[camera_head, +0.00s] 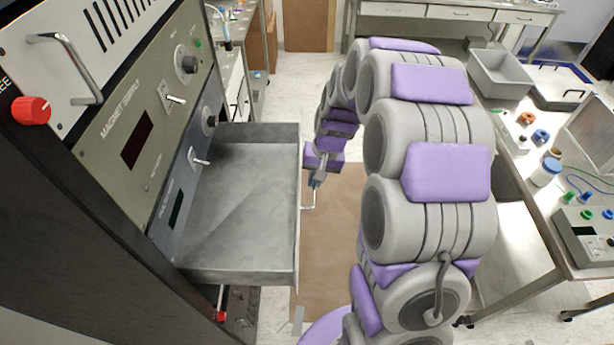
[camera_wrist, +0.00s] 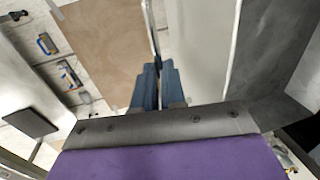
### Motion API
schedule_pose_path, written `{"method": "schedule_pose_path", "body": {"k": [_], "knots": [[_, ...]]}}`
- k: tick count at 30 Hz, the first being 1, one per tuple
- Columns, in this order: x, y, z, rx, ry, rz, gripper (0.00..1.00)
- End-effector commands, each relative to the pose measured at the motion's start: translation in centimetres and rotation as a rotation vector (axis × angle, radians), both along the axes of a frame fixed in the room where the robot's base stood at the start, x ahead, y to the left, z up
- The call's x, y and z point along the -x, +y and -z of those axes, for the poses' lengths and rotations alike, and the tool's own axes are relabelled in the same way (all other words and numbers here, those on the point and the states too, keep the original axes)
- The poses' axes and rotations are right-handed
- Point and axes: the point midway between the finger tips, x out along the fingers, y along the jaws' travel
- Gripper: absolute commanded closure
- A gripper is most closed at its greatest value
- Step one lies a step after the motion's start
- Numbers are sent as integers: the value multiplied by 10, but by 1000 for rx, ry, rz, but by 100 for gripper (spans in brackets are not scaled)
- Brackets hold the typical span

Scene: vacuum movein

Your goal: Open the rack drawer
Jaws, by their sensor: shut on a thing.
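The rack drawer (camera_head: 235,195) is a grey metal tray that stands well out from the rack front, and its inside looks empty. Its handle (camera_head: 308,207) is a thin pale bar on the drawer's right-hand front face. My gripper (camera_head: 316,182) is at the far end of the handle. In the wrist view my gripper (camera_wrist: 158,72) has its blue fingers close together on the thin handle bar (camera_wrist: 151,30). The grey drawer also shows at the right of the wrist view (camera_wrist: 270,50). The exact contact is small and partly hidden by the fingers.
The rack (camera_head: 125,125) with knobs and switches stands at the left. A bench (camera_head: 525,165) with a grey bin (camera_head: 500,72) and instruments is at the right. Brown floor covering (camera_head: 335,240) lies between the drawer and my arm. A far bench (camera_head: 460,14) stands at the back.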

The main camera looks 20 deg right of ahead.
Motion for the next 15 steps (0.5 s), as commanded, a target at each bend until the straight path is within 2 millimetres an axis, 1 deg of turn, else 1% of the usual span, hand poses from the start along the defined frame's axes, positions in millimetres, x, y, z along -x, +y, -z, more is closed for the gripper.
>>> {"method": "schedule_pose_path", "body": {"k": [1, 7, 8, 15], "knots": [[-3, -1, -3, 3, -10, 2, 100], [-3, -1, -3, 2, -11, 2, 100], [-3, -1, -3, 3, -11, 2, 89], [-2, 0, -1, 1, -6, 1, 66]]}}
